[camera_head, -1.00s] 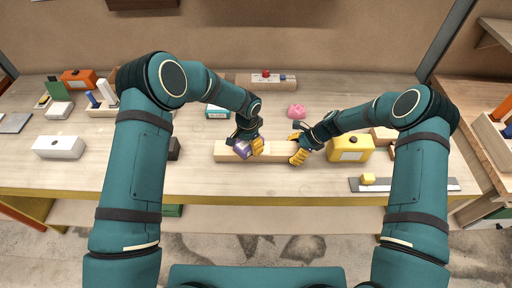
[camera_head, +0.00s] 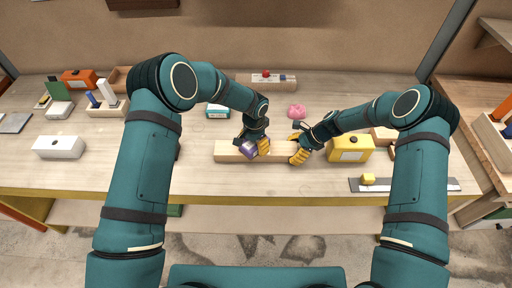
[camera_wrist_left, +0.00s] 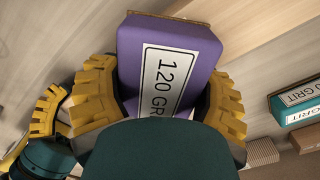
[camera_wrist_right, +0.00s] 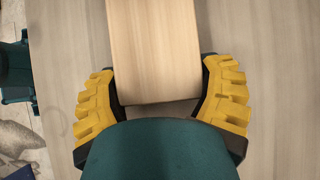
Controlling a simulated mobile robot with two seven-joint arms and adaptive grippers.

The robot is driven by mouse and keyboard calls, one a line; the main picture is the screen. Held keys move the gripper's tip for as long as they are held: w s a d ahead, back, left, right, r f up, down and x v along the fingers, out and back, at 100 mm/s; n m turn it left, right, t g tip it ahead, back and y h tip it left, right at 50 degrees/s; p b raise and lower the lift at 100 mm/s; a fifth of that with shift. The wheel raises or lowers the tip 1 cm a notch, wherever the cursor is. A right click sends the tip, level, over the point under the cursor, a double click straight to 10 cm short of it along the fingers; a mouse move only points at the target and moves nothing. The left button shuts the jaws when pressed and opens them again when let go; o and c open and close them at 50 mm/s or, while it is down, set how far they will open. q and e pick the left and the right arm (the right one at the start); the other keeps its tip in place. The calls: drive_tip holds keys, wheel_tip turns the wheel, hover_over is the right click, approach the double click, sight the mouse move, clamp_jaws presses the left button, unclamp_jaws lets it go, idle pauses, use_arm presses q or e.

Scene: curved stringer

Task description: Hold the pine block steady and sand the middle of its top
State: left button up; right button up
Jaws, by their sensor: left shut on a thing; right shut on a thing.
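The pine block (camera_head: 225,151) is a long pale bar lying flat on the workbench, its long side left to right. My right gripper (camera_head: 298,153) is shut on its right end; the right wrist view shows the block (camera_wrist_right: 153,45) between the yellow fingers. My left gripper (camera_head: 256,149) is shut on a purple sanding block (camera_head: 247,149) over the middle of the pine block. The left wrist view shows the sanding block (camera_wrist_left: 185,60) with its "120 GRIT" label. The contact between its underside and the pine is hidden.
A yellow box (camera_head: 350,148) stands just right of my right gripper. A pink lump (camera_head: 297,111) lies behind the pine block, with a teal-labelled block (camera_head: 217,112) further left. A metal ruler (camera_head: 420,185) lies at the front right. The bench in front of the pine block is clear.

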use_arm(q)
drive_tip(key=shift+d, duration=0.15)
drive_tip(key=shift+r, duration=3)
use_arm(e)
drive_tip(key=o, duration=1.1)
drive_tip(key=shift+d+r, duration=0.1)
drive_tip(key=shift+v, duration=2.4)
